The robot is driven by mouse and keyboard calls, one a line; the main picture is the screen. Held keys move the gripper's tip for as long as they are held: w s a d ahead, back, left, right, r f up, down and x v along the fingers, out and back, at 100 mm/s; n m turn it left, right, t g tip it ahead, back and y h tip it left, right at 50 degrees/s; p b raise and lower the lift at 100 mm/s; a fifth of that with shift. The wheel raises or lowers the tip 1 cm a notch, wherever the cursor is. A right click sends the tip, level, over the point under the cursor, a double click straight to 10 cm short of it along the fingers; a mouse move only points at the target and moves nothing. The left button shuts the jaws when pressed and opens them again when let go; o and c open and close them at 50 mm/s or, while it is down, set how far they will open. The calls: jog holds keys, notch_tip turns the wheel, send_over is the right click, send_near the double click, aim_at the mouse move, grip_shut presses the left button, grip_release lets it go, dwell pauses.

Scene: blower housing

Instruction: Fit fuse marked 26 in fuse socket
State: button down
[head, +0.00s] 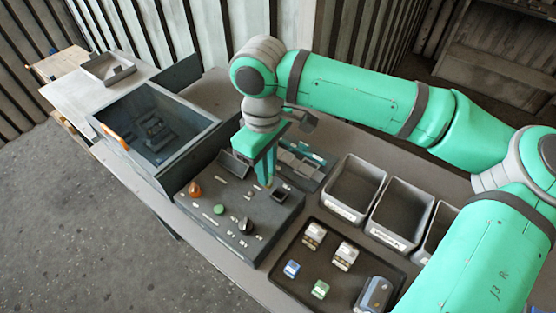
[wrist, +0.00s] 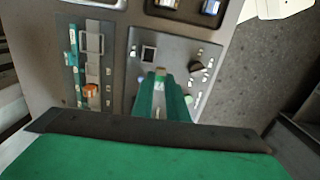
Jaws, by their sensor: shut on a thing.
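My gripper (head: 266,178) points down over the grey control panel (head: 228,226). In the wrist view its green fingers (wrist: 161,88) are shut on a small pale and green piece (wrist: 160,73), likely the fuse. Most of it is hidden by the fingers, and no number 26 is readable. A dark square socket (head: 281,195) is on the panel top, just right of the fingertips. It also shows in the wrist view (wrist: 148,53), close to the held piece and apart from it. I cannot tell for sure that this is the fuse socket.
The panel carries an orange knob (head: 194,190), a green button (head: 218,209) and a black knob (head: 245,226). Behind it is a plate with rail-mounted parts (head: 303,158). A black tray (head: 317,236) holds several small blocks. Grey bins (head: 354,188) stand right; a glass-topped box (head: 155,128) stands left.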

jog(key=shift+m, duration=0.3)
jog(key=shift+w+d+f, duration=0.25)
jog(key=shift+d+f, duration=0.25)
jog(key=shift+f, duration=0.4)
jog(key=shift+w+d+f, duration=0.25)
jog(key=shift+d+f, duration=0.2)
jog(key=shift+f, duration=0.45)
jog(key=shift+w+d+f, duration=0.25)
jog(key=shift+d+f, duration=0.25)
jog(key=shift+f, duration=0.4)
jog(key=shift+f, duration=0.4)
jog(key=shift+s+d, duration=0.1)
jog(key=shift+f, duration=0.95)
jog(key=c, duration=1.7)
grip_release()
jog(key=shift+o, duration=0.2)
